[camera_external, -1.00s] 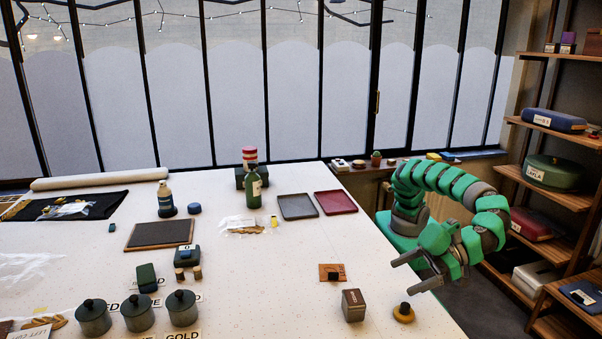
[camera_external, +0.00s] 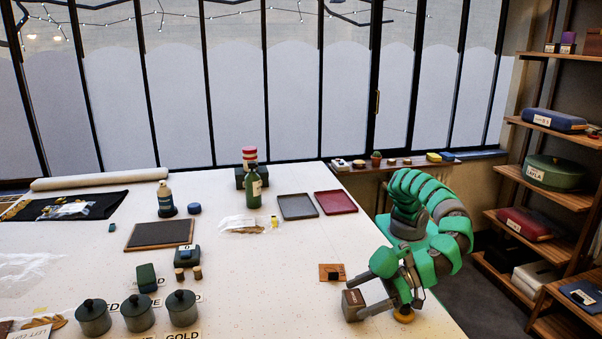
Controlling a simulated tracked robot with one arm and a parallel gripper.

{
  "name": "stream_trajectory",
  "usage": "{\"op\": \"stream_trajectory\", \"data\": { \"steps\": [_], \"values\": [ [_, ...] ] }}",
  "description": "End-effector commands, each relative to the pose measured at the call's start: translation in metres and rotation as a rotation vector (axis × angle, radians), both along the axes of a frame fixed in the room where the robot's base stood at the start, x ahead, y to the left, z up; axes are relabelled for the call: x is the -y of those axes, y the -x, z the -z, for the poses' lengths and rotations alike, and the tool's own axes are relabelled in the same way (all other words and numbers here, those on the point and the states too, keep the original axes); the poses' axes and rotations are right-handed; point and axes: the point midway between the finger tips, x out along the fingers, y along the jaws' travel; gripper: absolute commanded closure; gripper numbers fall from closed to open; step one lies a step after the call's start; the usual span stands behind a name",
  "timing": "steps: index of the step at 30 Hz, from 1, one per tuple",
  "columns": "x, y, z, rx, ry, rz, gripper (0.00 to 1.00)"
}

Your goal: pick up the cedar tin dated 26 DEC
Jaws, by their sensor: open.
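A small brownish box-shaped tin (camera_external: 351,305) stands near the front right edge of the white table; its marking is too small to read, so I cannot tell whether it is the cedar tin dated 26 DEC. My gripper (camera_external: 361,298) is open at this tin, its fingers pointing left. One finger lies at the tin's far side and the other near its front right side. I cannot tell whether they touch it. My gripper partly hides the tin's right side.
A round yellow-brown item (camera_external: 404,314) sits just under my gripper, close to the table edge. An orange-brown card with a dark piece (camera_external: 332,272) lies behind the tin. Several lidded grey pots (camera_external: 133,312) stand at the front left.

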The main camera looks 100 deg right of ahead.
Motion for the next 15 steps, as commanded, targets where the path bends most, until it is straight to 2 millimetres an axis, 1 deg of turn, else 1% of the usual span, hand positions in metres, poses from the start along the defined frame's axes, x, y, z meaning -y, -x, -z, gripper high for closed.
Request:
{"op": "stream_trajectory", "data": {
  "steps": [7,8,9,11,12,13,15],
  "values": [
    [0.0001,-0.0017,0.0003,0.001,0.001,0.000,0.18],
    [0.0001,-0.0016,0.0002,0.001,0.001,0.000,0.21],
    [0.0001,-0.0017,0.0004,0.001,0.001,0.000,0.32],
    [0.0001,-0.0017,0.0004,0.001,0.001,0.000,0.49],
    [0.0001,-0.0016,0.0005,0.001,0.001,0.000,0.60],
    [0.0001,-0.0016,0.0005,0.001,0.001,0.000,0.68],
    [0.0002,-0.0016,0.0002,0.001,0.001,0.000,0.68]
  ]
}}
